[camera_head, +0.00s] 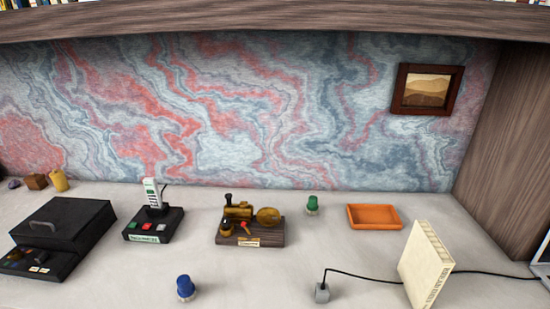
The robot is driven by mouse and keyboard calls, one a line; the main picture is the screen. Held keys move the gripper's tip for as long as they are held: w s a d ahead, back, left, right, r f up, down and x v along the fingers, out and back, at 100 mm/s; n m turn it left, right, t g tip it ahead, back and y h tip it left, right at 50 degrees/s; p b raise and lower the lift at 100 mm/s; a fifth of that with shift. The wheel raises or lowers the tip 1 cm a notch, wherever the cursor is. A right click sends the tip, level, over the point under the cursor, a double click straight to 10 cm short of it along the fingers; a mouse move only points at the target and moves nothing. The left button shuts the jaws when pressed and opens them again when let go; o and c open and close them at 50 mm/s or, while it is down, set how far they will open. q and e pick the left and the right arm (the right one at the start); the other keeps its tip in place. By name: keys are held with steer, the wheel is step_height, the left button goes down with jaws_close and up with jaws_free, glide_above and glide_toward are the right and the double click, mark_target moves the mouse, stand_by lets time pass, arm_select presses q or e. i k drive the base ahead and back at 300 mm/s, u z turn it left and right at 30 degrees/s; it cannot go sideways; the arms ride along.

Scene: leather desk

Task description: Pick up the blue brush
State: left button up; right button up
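A small blue brush (185,288), with a blue top and a pale lower rim, stands on the pale desktop near the front, left of the middle. Nothing touches it. A similar green brush (312,205) stands farther back, right of the middle. Neither of my grippers shows in the head view.
A black box (75,230) and a black phone base (165,226) stand at the left. A brass device on a wooden base (262,238) is behind the blue brush. An orange tray (373,208), a cream upright block (425,265) and a cabled grey cube (322,293) are at the right.

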mark_target(187, 291)
steer(key=k, duration=0.5)
steer(key=u, duration=2.7)
steer(key=i, duration=1.65)
steer(key=z, duration=2)
